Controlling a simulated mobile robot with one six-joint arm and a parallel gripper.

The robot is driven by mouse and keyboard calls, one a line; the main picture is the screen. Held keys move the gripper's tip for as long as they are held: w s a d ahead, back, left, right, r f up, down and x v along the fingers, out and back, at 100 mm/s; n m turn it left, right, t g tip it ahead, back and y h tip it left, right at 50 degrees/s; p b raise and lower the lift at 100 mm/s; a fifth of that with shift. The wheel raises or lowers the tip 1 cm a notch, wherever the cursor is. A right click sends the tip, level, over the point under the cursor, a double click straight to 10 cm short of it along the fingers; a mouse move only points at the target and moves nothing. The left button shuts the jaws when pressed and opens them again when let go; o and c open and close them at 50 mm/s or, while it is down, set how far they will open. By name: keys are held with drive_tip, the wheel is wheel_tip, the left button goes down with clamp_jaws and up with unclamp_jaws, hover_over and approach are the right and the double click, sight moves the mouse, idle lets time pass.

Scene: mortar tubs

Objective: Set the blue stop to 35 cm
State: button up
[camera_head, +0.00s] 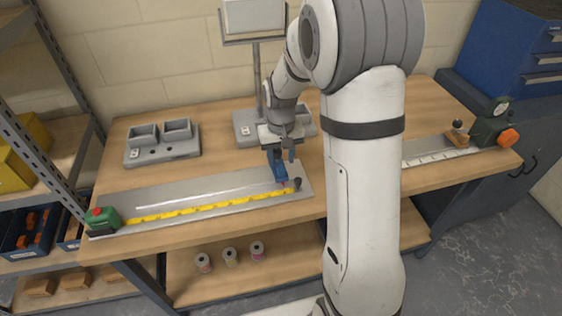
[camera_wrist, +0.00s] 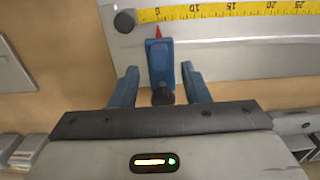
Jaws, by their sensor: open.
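The blue stop (camera_wrist: 160,62) sits on the grey metal plate (camera_head: 175,190) beside the yellow scale (camera_wrist: 225,11). In the head view the blue stop (camera_head: 277,172) is near the plate's right end, partly hidden by the wrist. My gripper (camera_wrist: 160,88) is open, its two blue fingers on either side of the stop's near end and a dark round knob (camera_wrist: 163,97). Gaps show between the fingers and the stop. In the head view my gripper (camera_head: 280,153) is just above the stop.
A green block with a red button (camera_head: 103,219) stands at the plate's left end. A dark knob (camera_head: 296,183) is at its right end. Grey twin tubs (camera_head: 162,143) stand behind. A second ruled plate (camera_head: 430,151) lies to the right. The scale's length is clear.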

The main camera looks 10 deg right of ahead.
sight(281, 167)
drive_tip(key=shift+f, duration=1.6)
drive_tip(key=shift+c, duration=0.3)
clamp_jaws()
